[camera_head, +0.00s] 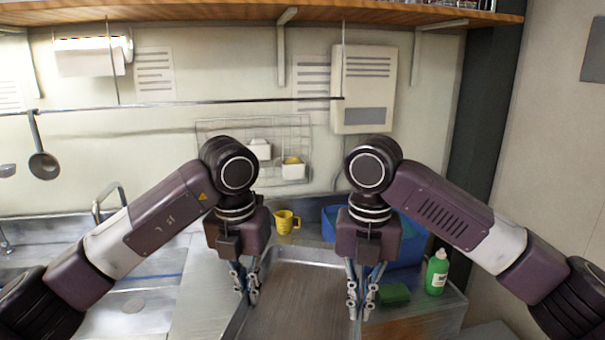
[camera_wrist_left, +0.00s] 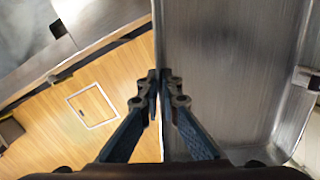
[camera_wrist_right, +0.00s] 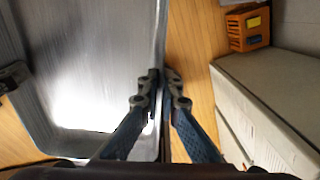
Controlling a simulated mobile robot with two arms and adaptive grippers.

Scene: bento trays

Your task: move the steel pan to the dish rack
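The steel pan (camera_head: 290,305) is a wide, shallow metal tray between my two grippers at the bottom of the head view. My left gripper (camera_head: 247,290) is shut on its left rim; in the left wrist view the pan (camera_wrist_left: 225,75) fills the right side. My right gripper (camera_head: 360,305) is shut on its right rim; in the right wrist view the pan (camera_wrist_right: 85,70) lies to the left. Wooden floor shows beside the pan in both wrist views. The pan's near end is cut off in the head view. I cannot clearly make out a dish rack.
A blue bin (camera_head: 412,246) stands behind my right gripper, with a yellow cup (camera_head: 286,222) to its left. A green sponge (camera_head: 394,294) and green bottle (camera_head: 437,272) are on the right counter. A sink (camera_head: 135,285) is at left; a ladle (camera_head: 42,160) hangs on the wall.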

